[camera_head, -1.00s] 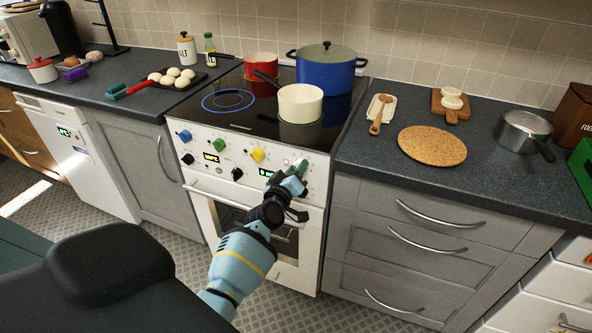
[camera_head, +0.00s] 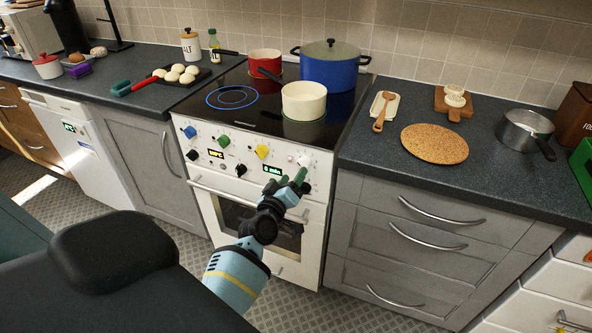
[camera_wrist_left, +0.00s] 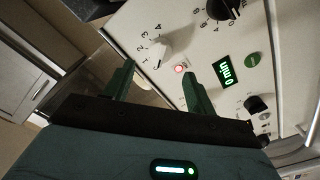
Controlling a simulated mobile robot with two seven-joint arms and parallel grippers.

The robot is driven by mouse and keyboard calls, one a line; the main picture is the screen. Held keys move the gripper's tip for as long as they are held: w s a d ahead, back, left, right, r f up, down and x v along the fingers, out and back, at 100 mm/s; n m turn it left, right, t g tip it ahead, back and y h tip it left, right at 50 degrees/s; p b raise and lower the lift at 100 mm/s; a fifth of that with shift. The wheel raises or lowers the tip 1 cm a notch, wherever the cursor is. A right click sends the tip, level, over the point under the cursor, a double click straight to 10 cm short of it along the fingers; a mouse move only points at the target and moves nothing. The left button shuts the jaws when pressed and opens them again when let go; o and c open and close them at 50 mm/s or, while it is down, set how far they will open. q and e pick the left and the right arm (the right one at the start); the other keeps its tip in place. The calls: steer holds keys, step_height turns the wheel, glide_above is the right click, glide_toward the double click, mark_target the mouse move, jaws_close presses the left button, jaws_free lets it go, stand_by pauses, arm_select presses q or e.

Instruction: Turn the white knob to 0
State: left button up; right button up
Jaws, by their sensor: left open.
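The white knob (camera_head: 304,161) is at the right end of the stove's front panel. It also shows in the left wrist view (camera_wrist_left: 152,50), with printed digits around its left and upper side. I cannot read for certain which mark it points to. My left gripper (camera_head: 286,180) is open and empty, just below and in front of the knob. In the left wrist view its two green fingers (camera_wrist_left: 157,75) stand apart, and the knob shows beyond them, clear of both. My right gripper is not in view.
A lit red lamp (camera_wrist_left: 181,69) and a green "0 min" display (camera_wrist_left: 228,81) are near the knob. Yellow (camera_head: 262,151), green (camera_head: 224,141) and blue (camera_head: 190,132) knobs line the panel. The oven door handle (camera_head: 230,194) runs below. Pots stand on the hob above.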

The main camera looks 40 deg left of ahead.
arm_select(q)
steer(key=shift+v, duration=1.05)
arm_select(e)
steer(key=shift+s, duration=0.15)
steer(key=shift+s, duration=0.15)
arm_select(q)
steer(key=s+d+f+m+g+h+p, duration=0.1)
steer(key=s+d+f+m+g+h, duration=0.1)
steer(key=s+d+f+m, duration=0.45)
steer(key=s+d+f+m+g+h+p, duration=0.1)
steer(key=s+d+f+g+h+p, duration=0.2)
steer(key=s, duration=0.7)
steer(key=s+d+f+m+g, duration=0.1)
steer(key=s+d, duration=0.2)
steer(key=s, duration=0.4)
steer(key=s+d+f+m+g, duration=0.1)
steer(key=s+d+f+m, duration=0.1)
steer(key=s, duration=0.6)
steer(key=s+d+f+m+g+h, duration=0.1)
steer(key=s+d+f+m, duration=0.1)
steer(key=s+d, duration=0.2)
steer(key=s, duration=0.3)
steer(key=shift+s+g+p, duration=0.35)
steer(key=shift+s+g, duration=0.05)
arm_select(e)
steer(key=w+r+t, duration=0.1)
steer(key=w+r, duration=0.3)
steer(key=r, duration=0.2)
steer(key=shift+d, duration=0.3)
